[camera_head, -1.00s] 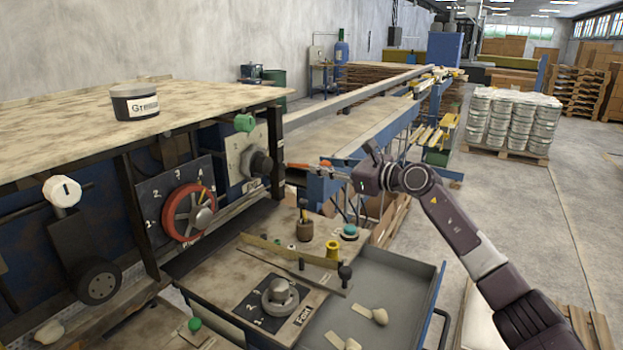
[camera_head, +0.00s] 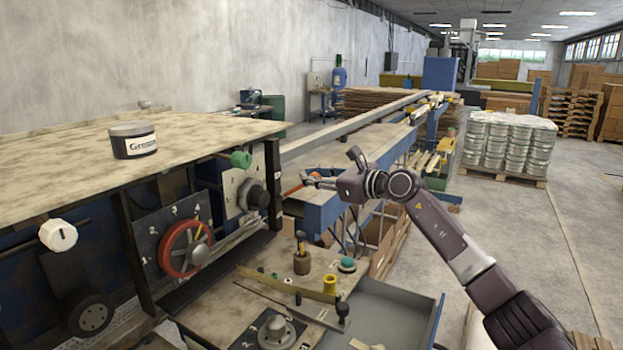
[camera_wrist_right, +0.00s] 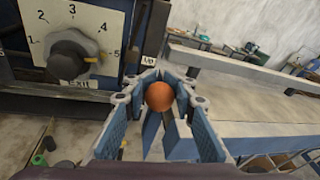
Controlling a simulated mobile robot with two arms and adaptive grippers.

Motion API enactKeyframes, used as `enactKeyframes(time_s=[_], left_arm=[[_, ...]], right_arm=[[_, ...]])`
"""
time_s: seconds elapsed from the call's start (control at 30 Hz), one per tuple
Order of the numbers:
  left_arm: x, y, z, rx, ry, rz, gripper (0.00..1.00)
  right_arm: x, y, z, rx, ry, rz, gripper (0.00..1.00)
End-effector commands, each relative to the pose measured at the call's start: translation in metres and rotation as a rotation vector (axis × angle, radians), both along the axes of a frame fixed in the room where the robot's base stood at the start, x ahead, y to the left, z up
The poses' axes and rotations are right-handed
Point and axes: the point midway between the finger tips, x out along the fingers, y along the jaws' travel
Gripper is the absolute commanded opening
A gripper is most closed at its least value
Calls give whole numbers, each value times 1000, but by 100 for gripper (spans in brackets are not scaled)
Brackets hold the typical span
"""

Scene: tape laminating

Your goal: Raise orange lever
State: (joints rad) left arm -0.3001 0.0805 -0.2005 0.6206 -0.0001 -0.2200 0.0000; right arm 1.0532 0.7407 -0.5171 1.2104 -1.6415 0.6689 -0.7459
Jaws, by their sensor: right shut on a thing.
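The orange lever (camera_head: 292,190) sticks out beside the dial panel on the machine's right end and slants up toward my right gripper (camera_head: 310,181). In the right wrist view its round orange knob (camera_wrist_right: 159,97) sits between the two fingers of my right gripper (camera_wrist_right: 162,100), which are shut on it. A small label reading "UP" (camera_wrist_right: 148,61) shows just above the knob there. The lever's base is mostly hidden in both views. My left gripper is not in view.
A dark knob on a numbered panel (camera_wrist_right: 52,22) is left of the lever. A red handwheel (camera_head: 166,252) and a green knob (camera_head: 240,159) are on the machine. The blue conveyor (camera_head: 335,205) lies behind my gripper. A grey tray (camera_head: 390,305) is below.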

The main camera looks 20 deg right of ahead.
Motion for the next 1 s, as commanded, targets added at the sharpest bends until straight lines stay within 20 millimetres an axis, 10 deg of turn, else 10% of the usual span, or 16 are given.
enactKeyframes(time_s=[0.93,1.0], left_arm=[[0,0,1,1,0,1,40],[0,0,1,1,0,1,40]], right_arm=[[0,-4,9,4,-14,-8,0],[1,-4,9,4,-14,-8,26]])
